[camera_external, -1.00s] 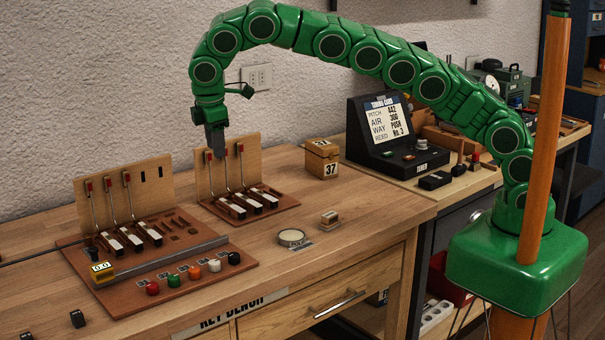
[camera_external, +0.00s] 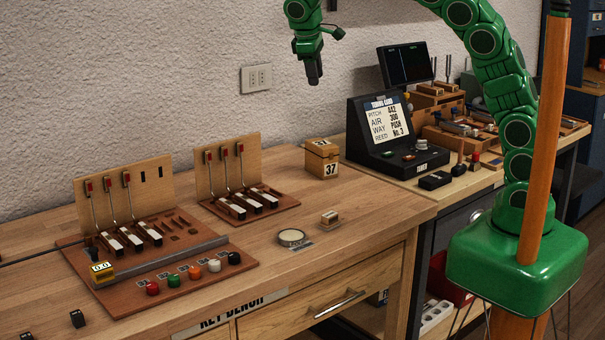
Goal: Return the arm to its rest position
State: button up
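My gripper (camera_external: 314,80) hangs high in front of the wall, above the back of the bench and well clear of everything on it. It points down and looks empty. Its fingers are small and dark here, so I cannot tell whether they are open or shut. My green arm (camera_external: 505,80) rises from its base at the right, and its top bend is cut off by the upper edge of the picture.
The wooden bench (camera_external: 350,216) carries two key-action boards (camera_external: 130,193) (camera_external: 228,165), a wooden box (camera_external: 322,158) marked 37, a round dish (camera_external: 292,237) and a small block (camera_external: 330,219). A tuning console (camera_external: 385,150) and dark screen (camera_external: 406,64) stand at the right.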

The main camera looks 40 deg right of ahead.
jog(key=s+d+m+g, duration=0.1)
jog(key=s+d+m, duration=0.5)
jog(key=s+d, duration=1.5)
jog(key=s+d+f+m+g+y, duration=0.1)
jog(key=s+d+f, duration=0.15)
jog(key=s, duration=0.25)
jog(key=s+d+f+m, duration=0.1)
jog(key=s+d, duration=0.2)
jog(key=s, duration=0.3)
jog(key=s+a+f+n+y, duration=0.1)
jog(key=s+a+f+y, duration=0.1)
jog(key=s+a+f, duration=0.2)
jog(key=shift+s+f+g, duration=0.3)
jog(key=shift+s+f, duration=0.6)
jog(key=shift+s, duration=0.25)
